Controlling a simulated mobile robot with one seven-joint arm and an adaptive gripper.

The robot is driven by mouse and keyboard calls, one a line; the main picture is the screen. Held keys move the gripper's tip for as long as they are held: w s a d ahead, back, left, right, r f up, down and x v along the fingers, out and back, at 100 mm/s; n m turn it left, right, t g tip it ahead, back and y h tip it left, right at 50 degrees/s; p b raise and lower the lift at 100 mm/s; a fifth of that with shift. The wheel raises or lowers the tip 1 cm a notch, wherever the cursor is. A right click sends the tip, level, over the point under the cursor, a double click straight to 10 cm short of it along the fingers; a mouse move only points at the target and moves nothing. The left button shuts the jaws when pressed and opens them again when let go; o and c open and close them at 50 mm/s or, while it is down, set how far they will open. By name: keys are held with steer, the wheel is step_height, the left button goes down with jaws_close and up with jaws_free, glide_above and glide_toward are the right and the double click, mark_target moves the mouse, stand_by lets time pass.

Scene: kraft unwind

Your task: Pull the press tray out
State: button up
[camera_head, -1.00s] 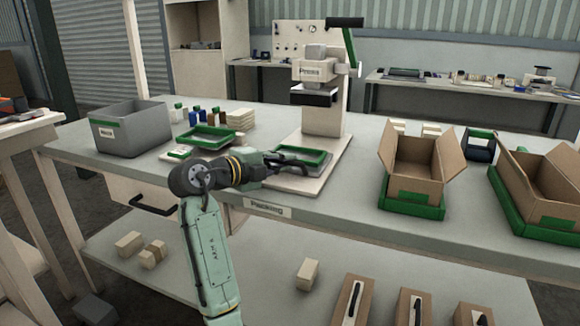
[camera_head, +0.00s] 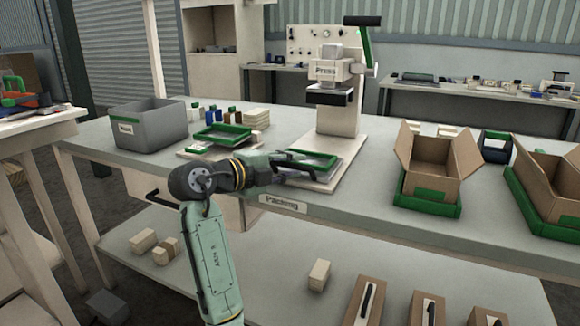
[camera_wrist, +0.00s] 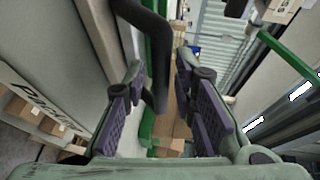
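The press tray (camera_head: 331,157) is a flat tray with a green rim. It sits on the pale base of the press (camera_head: 337,112), in front of the press column. My gripper (camera_head: 305,173) is at the tray's front side, low over the bench edge. In the wrist view my gripper (camera_wrist: 166,98) has its purple-padded fingers apart. A dark curved handle (camera_wrist: 157,45) reaches into the gap between them, beside a green rim (camera_wrist: 150,125). I cannot tell whether either finger touches the handle. My arm hides part of the tray's left side in the head view.
A grey bin (camera_head: 150,128) and another green tray (camera_head: 222,133) stand left on the bench (camera_head: 380,215). Open cardboard boxes (camera_head: 437,165) in green trays stand right. A drawer with a black handle (camera_head: 160,203) is below the bench. Wooden blocks (camera_head: 318,274) lie on the lower shelf.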

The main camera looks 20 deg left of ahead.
steer(key=shift+o, duration=0.3)
steer(key=v, duration=1.2)
